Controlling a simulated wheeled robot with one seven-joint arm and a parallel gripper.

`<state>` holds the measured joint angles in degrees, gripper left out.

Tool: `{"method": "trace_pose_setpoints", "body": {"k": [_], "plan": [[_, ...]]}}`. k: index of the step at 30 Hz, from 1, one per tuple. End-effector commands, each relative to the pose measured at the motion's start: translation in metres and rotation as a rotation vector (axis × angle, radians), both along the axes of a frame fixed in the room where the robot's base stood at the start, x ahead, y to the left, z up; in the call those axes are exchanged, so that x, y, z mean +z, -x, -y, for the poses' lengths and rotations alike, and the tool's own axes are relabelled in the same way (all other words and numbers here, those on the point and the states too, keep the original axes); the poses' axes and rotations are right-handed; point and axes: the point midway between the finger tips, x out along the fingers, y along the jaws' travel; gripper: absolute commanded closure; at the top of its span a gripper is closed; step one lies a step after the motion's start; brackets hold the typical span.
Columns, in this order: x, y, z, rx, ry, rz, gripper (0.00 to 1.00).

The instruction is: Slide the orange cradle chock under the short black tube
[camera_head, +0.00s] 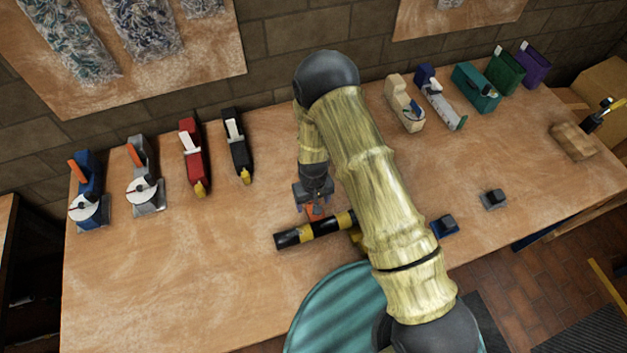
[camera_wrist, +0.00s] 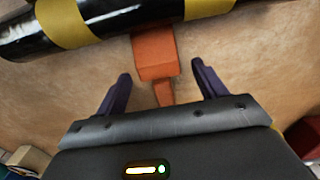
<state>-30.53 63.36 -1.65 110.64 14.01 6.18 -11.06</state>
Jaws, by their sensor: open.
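The short black tube (camera_head: 298,237) with yellow bands lies slantwise on the workbench; it crosses the top of the wrist view (camera_wrist: 115,14). The orange cradle chock (camera_wrist: 155,55) is a block with a narrow tail pointing toward my gripper. Its far end meets the tube's near edge; I cannot tell whether any of it is beneath. In the head view, the chock (camera_head: 313,211) shows just behind the tube, partly hidden by my gripper (camera_head: 314,196). In the wrist view, my gripper (camera_wrist: 162,70) is open, with fingers apart on either side of the chock's tail, not visibly touching it.
A blue block (camera_head: 444,226) and a grey block (camera_head: 494,199) sit to the right of my arm. Tape dispensers, including a red one (camera_head: 192,155), and several coloured holders stand along the back. The bench left of the tube is clear.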

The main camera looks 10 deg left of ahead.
Motion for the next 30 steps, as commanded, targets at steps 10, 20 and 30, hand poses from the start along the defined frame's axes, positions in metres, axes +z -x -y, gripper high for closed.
{"method": "trace_pose_setpoints", "body": {"k": [10,20,30], "plan": [[0.049,-0.001,0.0,0.001,-0.001,0.004,0.29],[0.097,0.0,0.0,0.0,-0.001,0.003,0.29],[0.147,-0.001,0.0,0.001,-0.001,0.003,0.29]]}}
